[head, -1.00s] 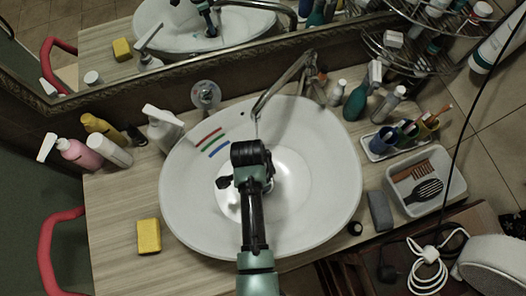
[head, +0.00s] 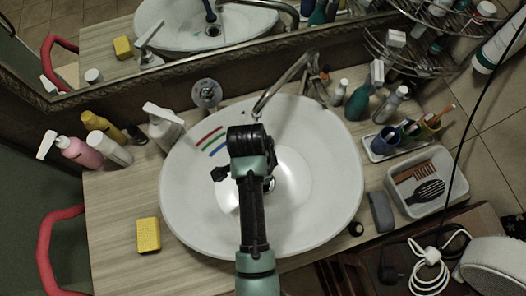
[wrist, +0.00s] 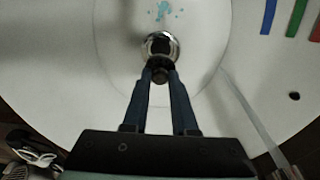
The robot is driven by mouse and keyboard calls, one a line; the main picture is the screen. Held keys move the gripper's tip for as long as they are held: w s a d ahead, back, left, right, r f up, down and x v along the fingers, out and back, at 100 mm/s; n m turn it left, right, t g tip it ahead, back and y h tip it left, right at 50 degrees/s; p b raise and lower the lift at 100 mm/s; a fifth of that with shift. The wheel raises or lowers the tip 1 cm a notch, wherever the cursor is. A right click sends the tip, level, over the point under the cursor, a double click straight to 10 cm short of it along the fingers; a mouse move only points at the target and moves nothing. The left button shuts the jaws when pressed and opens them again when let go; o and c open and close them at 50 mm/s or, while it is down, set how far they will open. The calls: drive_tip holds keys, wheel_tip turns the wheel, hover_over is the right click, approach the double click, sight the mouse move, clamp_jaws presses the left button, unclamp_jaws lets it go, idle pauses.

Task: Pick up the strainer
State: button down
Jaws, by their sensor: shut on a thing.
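My gripper (wrist: 160,73) points down into the white basin (head: 325,190), its two dark fingers close together. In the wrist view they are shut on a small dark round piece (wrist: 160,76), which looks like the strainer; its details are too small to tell. The shiny drain ring (wrist: 160,46) shows just beyond the fingertips, its middle dark. I cannot tell how far the held piece is above it. In the head view my arm hides the fingers, and only part of the drain (head: 269,184) shows.
Red, green and blue strips (head: 210,138) lie on the basin's upper left wall. The faucet (head: 283,83) reaches over the back rim. A yellow sponge (head: 148,235) lies left of the basin; cups (head: 408,132) and a grey tray (head: 446,195) stand right.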

wheel_tip(320, 180, up, 4)
drive_tip(key=shift+r, duration=0.15)
wheel_tip(320, 180, up, 7)
drive_tip(key=p, duration=0.7)
idle(0.4)
